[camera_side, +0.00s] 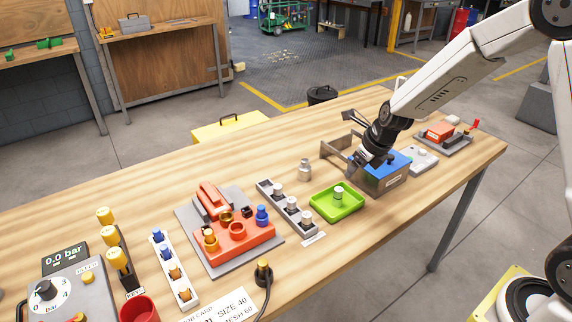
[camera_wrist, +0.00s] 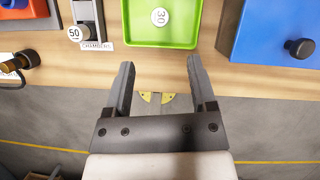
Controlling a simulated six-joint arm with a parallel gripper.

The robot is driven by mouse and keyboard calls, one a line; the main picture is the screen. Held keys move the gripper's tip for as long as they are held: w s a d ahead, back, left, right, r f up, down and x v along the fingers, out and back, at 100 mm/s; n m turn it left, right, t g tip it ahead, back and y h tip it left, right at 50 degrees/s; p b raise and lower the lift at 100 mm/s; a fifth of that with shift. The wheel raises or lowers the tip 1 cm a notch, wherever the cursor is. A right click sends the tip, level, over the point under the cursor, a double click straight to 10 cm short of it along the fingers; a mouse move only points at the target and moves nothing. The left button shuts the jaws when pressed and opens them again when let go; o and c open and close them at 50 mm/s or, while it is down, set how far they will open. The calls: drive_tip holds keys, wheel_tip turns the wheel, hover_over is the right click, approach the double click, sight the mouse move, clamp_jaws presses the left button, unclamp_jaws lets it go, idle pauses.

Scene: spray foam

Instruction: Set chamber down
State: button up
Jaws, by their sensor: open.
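A metal chamber (camera_side: 338,193) stands upright in the green tray (camera_side: 321,205). In the wrist view its round top reads 30 (camera_wrist: 160,17), and the tray (camera_wrist: 161,45) lies beyond the fingertips. My gripper (camera_side: 338,146) is open and empty, raised above the table behind the tray in the side view. In the wrist view its spread fingers (camera_wrist: 161,62) are apart from the chamber. The chamber rack (camera_side: 267,192) is left of the tray and holds several metal chambers; one top reads 50 (camera_wrist: 74,33) in the wrist view.
A blue box (camera_side: 381,180) stands right of the tray, close under my wrist. A small metal piece (camera_side: 304,170) stands behind the tray. A red fixture (camera_side: 235,246) on a grey plate is to the left. Bare wood lies behind the rack.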

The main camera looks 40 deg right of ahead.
drive_tip(key=s+a+n+g, duration=0.1)
drive_tip(key=s+n, duration=0.7)
drive_tip(key=n, duration=0.9)
drive_tip(key=s+a+r+n, duration=0.1)
drive_tip(key=s+a+n, duration=0.3)
drive_tip(key=s+n, duration=0.5)
drive_tip(key=n, duration=0.8)
drive_tip(key=shift+s+r+g+h, duration=0.15)
drive_tip(key=shift+r+g+h, duration=0.15)
drive_tip(key=shift+g, duration=0.1)
